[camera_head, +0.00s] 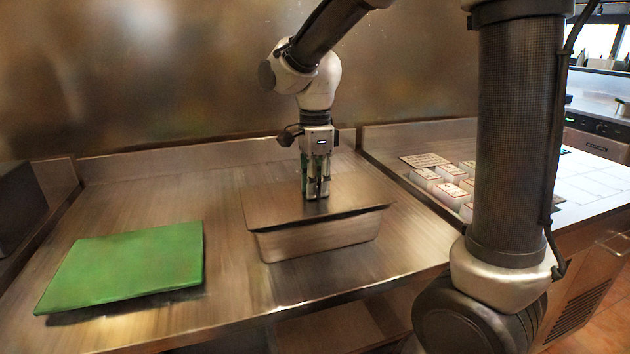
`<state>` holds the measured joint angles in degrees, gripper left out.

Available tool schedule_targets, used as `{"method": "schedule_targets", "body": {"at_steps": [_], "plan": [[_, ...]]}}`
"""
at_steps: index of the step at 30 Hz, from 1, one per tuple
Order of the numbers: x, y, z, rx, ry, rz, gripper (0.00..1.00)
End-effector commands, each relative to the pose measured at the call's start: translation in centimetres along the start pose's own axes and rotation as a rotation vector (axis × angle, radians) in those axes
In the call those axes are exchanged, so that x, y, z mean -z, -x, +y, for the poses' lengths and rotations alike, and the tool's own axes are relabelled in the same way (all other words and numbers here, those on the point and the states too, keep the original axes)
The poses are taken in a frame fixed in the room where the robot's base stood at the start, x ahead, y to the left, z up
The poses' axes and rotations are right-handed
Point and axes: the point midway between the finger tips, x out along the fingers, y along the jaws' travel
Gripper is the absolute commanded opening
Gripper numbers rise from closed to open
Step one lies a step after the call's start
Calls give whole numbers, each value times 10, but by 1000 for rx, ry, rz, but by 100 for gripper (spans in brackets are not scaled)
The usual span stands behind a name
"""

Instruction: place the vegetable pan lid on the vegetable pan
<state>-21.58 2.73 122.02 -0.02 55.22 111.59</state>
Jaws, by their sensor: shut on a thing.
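The vegetable pan (318,240) is a rectangular steel pan on the steel counter, right of the middle of the picture. The vegetable pan lid (278,210) is a flat steel sheet lying over the pan's top. Its front edge lies along the pan's rim, and I cannot tell whether it sits fully flush all round. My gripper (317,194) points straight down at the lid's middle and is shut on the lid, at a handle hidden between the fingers. The inside of the pan is hidden by the lid.
A green cutting board (130,265) lies on the counter (225,290) at the left. Several small white containers (450,192) stand at the right, beyond a raised metal edge. A steel wall rises behind the counter. The counter between board and pan is clear.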

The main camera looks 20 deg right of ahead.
Motion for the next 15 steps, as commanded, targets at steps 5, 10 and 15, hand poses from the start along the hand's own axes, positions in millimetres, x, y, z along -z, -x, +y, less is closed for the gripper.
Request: {"method": "schedule_targets", "body": {"at_steps": [5, 10, 15], "plan": [[0, -2, 0, 0, 0, 0, 0], [0, -3, 0, 0, 0, 0, 45], [0, -3, 0, 0, 0, 0, 45]]}}
